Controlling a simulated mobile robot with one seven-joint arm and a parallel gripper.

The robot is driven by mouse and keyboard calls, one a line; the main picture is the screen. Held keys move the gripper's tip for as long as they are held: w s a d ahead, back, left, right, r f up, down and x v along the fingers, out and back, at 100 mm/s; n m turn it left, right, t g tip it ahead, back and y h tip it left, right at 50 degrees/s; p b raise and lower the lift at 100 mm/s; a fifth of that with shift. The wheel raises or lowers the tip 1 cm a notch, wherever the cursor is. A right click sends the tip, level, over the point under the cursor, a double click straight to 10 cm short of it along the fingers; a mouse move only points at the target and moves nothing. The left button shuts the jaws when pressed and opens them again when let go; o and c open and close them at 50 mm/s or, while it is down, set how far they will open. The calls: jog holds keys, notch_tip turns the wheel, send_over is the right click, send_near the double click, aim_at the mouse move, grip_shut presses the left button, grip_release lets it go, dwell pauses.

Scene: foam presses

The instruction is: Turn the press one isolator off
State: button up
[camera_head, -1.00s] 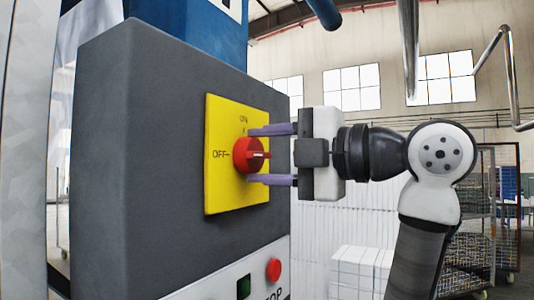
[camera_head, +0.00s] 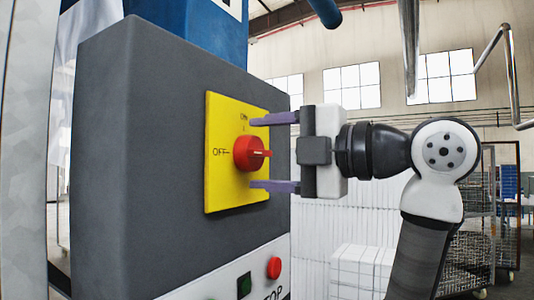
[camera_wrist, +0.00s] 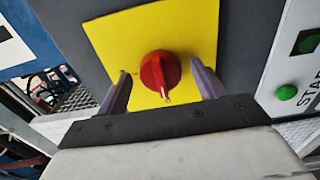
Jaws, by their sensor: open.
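The isolator is a red knob (camera_head: 248,153) on a yellow plate (camera_head: 222,185), on the side of a dark grey box. OFF is printed left of the knob and ON above it. The knob's ridge lies level, in line with OFF. In the wrist view the knob (camera_wrist: 158,72) shows a white-tipped ridge pointing down the picture, which seems to be the OFF side. My gripper (camera_head: 256,153) is open, with one purple finger above the knob and one below, both apart from it. The wrist view shows the gripper (camera_wrist: 160,76) with clear gaps on both sides.
Below on the grey box (camera_head: 165,165) is a light panel with a green button (camera_head: 244,285) and a red button (camera_head: 274,267). Wire cages (camera_head: 470,255) and stacked white blocks (camera_head: 360,270) stand behind my arm.

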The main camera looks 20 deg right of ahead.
jog(key=b+v, duration=0.3)
jog(key=v, duration=1)
jog(key=shift+s+d, duration=0.15)
jog(key=shift+s, duration=0.05)
